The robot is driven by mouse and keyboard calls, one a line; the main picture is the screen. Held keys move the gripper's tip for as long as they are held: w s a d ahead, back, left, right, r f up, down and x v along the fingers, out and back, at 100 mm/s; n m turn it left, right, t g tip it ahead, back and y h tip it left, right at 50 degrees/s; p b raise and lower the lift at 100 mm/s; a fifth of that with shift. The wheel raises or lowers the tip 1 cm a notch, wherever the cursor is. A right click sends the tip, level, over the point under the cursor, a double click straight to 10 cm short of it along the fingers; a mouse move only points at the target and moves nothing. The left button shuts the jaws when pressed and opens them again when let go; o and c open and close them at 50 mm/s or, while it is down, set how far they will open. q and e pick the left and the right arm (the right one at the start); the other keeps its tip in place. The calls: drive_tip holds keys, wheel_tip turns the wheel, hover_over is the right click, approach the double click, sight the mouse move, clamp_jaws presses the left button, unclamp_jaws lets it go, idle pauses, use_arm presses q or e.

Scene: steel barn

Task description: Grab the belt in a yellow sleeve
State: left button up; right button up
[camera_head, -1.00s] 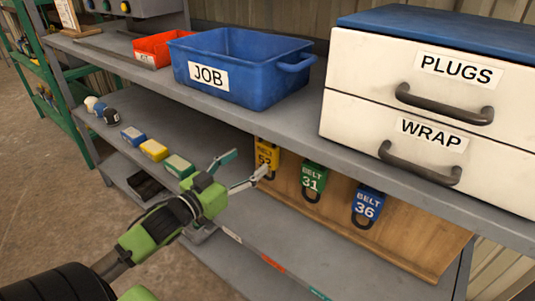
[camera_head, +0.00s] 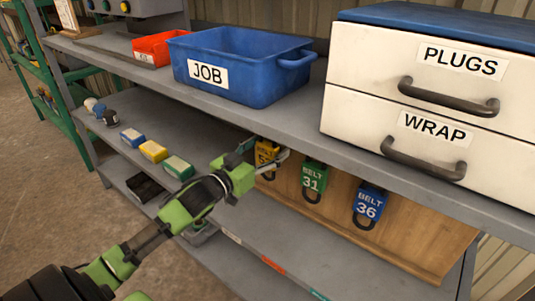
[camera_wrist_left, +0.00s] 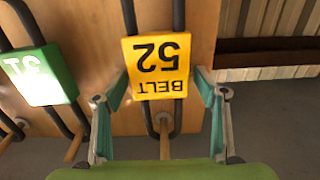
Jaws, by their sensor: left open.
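The belt in a yellow sleeve (camera_head: 264,158), marked BELT 52, hangs on a wooden board under the grey shelf. In the left wrist view the yellow sleeve (camera_wrist_left: 157,66) appears upside down, with black belt strands above and below it. My left gripper (camera_head: 262,153) is open in front of it and partly hides it in the head view. In the left wrist view the two fingers stand on either side of the sleeve's lower part. I cannot tell whether they touch it. My right gripper is not in view.
The green-sleeved BELT 31 (camera_head: 313,179) hangs close on the right, with the blue-sleeved BELT 36 (camera_head: 368,205) beyond. The upper shelf edge (camera_head: 300,138) overhangs the belts. A blue JOB bin (camera_head: 250,88) and white drawers (camera_head: 375,85) stand above. Small boxes (camera_head: 153,151) lie left.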

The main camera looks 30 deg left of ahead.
use_arm(q)
drive_tip(key=shift+c, duration=0.3)
drive_tip(key=c, duration=1.2)
drive_tip(key=shift+r, duration=0.2)
